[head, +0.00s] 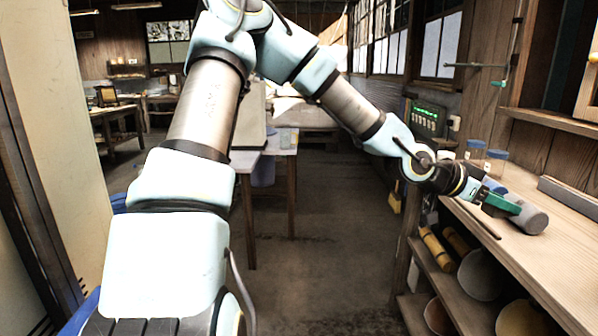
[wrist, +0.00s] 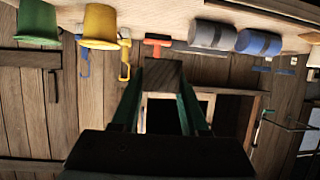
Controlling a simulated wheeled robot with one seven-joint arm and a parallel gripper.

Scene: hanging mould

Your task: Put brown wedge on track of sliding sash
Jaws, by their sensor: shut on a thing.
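My gripper (head: 500,203) is stretched out to the right over the wooden bench, its green fingers beside a grey cylinder. In the wrist view my gripper (wrist: 160,100) is shut on the brown wedge (wrist: 165,74), a wooden block between the fingertips. The wedge cannot be made out in the head view. A light wooden frame (head: 588,95) at the upper right edge may be part of the sliding sash; it is cut off. Its track cannot be told apart from the ledge (head: 550,120) below it.
The grey cylinder (head: 530,217) lies on the bench (head: 570,255), near a long grey bar (head: 570,197). Jars (head: 495,163) stand behind my gripper. Rolls and round things fill the shelf below. The wrist view shows a green bucket (wrist: 38,22) and a yellow bucket (wrist: 100,25). The floor (head: 330,220) is clear.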

